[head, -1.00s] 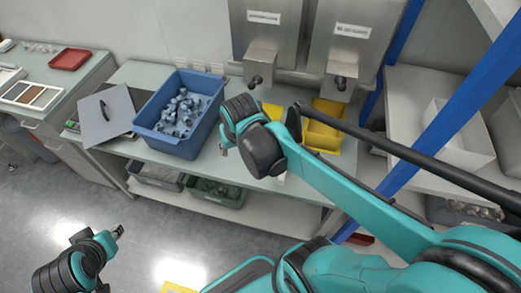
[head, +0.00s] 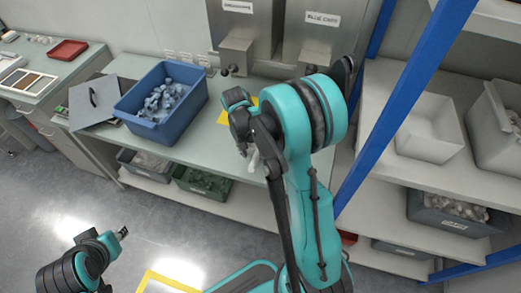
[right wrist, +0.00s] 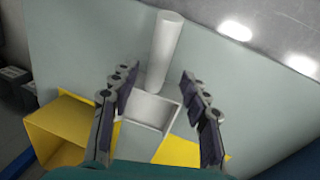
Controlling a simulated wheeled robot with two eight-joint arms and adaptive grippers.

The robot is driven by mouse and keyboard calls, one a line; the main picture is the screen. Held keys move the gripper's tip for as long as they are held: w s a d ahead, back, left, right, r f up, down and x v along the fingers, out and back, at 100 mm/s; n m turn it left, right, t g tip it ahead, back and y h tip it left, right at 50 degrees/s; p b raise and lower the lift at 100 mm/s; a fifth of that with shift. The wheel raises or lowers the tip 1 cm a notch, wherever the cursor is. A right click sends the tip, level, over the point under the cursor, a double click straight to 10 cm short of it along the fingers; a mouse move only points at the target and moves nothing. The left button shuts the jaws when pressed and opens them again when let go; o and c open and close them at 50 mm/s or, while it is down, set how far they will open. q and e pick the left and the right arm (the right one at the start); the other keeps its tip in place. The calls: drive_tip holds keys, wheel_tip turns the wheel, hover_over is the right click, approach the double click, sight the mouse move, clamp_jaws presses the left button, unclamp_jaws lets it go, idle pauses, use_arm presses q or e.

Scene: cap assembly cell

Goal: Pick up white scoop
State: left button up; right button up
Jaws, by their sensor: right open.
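The white scoop (right wrist: 166,50) lies on the grey-green bench top in the right wrist view, with a round handle and a square, open-topped bowl. In the head view a white part of it (head: 253,160) shows beside my right gripper (head: 243,150); my arm hides the rest. In the right wrist view my right gripper (right wrist: 158,76) is open, its fingers on either side of the scoop. I cannot tell whether they touch it. My left gripper (head: 122,232) is low at the left in the head view, away from the bench; its jaws are too small to read.
A blue bin (head: 160,125) of grey parts stands on the bench, left of my right arm. A yellow bin (right wrist: 65,130) is close to the right gripper. Metal dispensers (head: 320,30) stand behind. A blue post (head: 400,95) and shelves are at the right.

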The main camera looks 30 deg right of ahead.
sight(255, 156)
drive_tip(key=f, duration=0.1)
drive_tip(key=f+b, duration=0.1)
drive_tip(key=f, duration=0.1)
drive_tip(key=d+f+b, duration=0.1)
drive_tip(key=shift+s+f, duration=0.15)
drive_tip(key=shift+s, duration=0.2)
drive_tip(key=shift+a, duration=0.1)
drive_tip(key=shift+c, duration=0.3)
clamp_jaws()
drive_tip(key=shift+r+p, duration=0.4)
drive_tip(key=shift+r, duration=0.2)
wheel_tip(255, 156, up, 4)
drive_tip(key=shift+s+f+p, duration=0.1)
drive_tip(key=shift+s+p, duration=0.05)
drive_tip(key=shift+p, duration=0.85)
drive_tip(key=s+a+r+p, duration=0.3)
drive_tip(key=s+a+r, duration=0.2)
drive_tip(key=s, duration=0.5)
drive_tip(key=shift+s+r+p, duration=0.15)
drive_tip(key=shift+r+p, duration=0.15)
drive_tip(key=shift+r, duration=0.35)
